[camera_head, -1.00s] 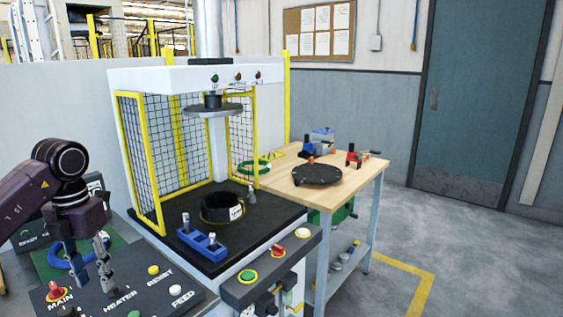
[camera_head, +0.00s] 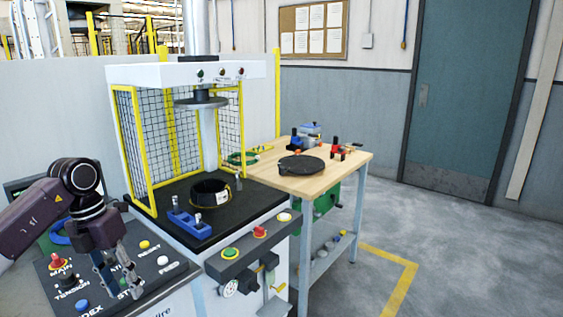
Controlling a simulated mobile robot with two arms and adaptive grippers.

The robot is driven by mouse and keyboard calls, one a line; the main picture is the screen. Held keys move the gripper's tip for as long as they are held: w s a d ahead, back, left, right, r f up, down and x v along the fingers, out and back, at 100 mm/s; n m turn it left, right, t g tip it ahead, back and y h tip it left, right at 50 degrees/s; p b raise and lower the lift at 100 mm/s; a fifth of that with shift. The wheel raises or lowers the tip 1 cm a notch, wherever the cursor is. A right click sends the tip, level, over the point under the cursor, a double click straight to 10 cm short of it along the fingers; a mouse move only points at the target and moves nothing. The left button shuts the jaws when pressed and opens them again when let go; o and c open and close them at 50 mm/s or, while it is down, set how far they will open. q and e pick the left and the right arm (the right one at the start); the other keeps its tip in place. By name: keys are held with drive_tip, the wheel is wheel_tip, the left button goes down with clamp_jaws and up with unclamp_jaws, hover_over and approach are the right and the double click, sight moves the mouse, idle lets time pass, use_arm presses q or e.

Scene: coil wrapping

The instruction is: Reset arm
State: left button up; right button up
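My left gripper (camera_head: 121,284) hangs fingers-down over the dark control panel (camera_head: 182,266) at the lower left. Its two fingers are apart with nothing between them. The fingertips are close to the panel, between the blue button (camera_head: 82,305) and the white FEED button (camera_head: 163,261); I cannot tell whether they touch it. The gripper hides part of the panel's lettering. The red MAIN knob (camera_head: 57,261) and the yellow RESET button (camera_head: 144,245) show beside it. My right gripper is out of view.
A press with yellow-framed mesh guards holds a black ring (camera_head: 209,193) and a blue block (camera_head: 188,225) on its bed. A wooden workbench (camera_head: 328,173) with a black disc (camera_head: 301,166) stands to the right. The grey floor (camera_head: 450,250) is clear.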

use_arm(q)
drive_tip(key=w+d+f+n+t+h, duration=0.15)
drive_tip(key=d+f+h, duration=0.4)
drive_tip(key=d, duration=0.55)
drive_tip(key=w+d+f+n+t+h, duration=0.1)
drive_tip(key=w+d+f+n+h, duration=0.15)
drive_tip(key=d+f+h, duration=0.6)
wheel_tip(320, 180, down, 18)
drive_tip(key=w+a+n+t+y, duration=0.15)
drive_tip(key=n+t+y, duration=0.45)
drive_tip(key=n+t, duration=0.7)
drive_tip(key=s+a+f+n+g+y, duration=0.35)
drive_tip(key=s+f+n, duration=0.25)
drive_tip(key=s+f, duration=0.45)
drive_tip(key=s+a+f+n+g+y, duration=0.35)
drive_tip(key=s+f+n, duration=0.4)
drive_tip(key=f, duration=0.55)
drive_tip(key=s+f+n+g+y, duration=0.1)
drive_tip(key=s+f, duration=0.3)
drive_tip(key=s, duration=0.8)
drive_tip(key=s+f+n+g+y, duration=0.1)
drive_tip(key=s+f+g, duration=0.3)
drive_tip(key=s, duration=0.8)
drive_tip(key=s+f+n+g, duration=0.2)
drive_tip(key=s+f+n, duration=0.1)
drive_tip(key=s, duration=0.9)
drive_tip(key=shift+s+f+y, duration=0.15)
drive_tip(key=shift+f+y, duration=0.25)
drive_tip(key=shift+f, duration=0.3)
